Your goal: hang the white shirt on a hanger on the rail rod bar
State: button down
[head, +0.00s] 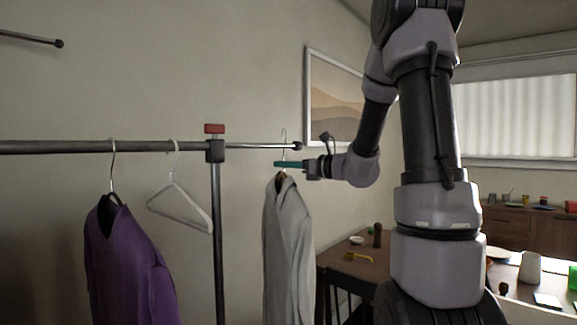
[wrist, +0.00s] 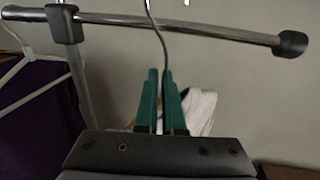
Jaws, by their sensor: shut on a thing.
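The white shirt (head: 288,250) hangs upright on its hanger below my gripper, near the right end of the rail rod bar. My gripper (head: 283,165) has teal fingers and is shut on the hanger's wire hook (head: 284,142), just below the bar. In the wrist view the hook wire (wrist: 160,40) rises from between the fingers (wrist: 161,100) and crosses the bar (wrist: 215,30). The hook's top is cut off there, so I cannot tell whether it rests over the bar. Part of the shirt (wrist: 201,112) shows behind the fingers.
A purple shirt (head: 128,255) and an empty white hanger (head: 182,207) hang on the bar to the left. The upright post (head: 218,250) with a red knob (head: 214,129) stands between them and the white shirt. A wooden table (head: 370,262) with a chair is at the right.

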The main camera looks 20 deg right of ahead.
jog(key=w+a+f, duration=0.3)
jog(key=w+a, duration=0.1)
jog(key=w, duration=0.2)
jog(key=shift+w+a, duration=0.2)
jog(key=shift+w, duration=0.15)
dwell(0.5)
jog(key=shift+f, duration=0.25)
dwell(0.5)
dwell(0.4)
jog(key=c, duration=0.9)
grip_release()
jog(key=shift+c, duration=0.2)
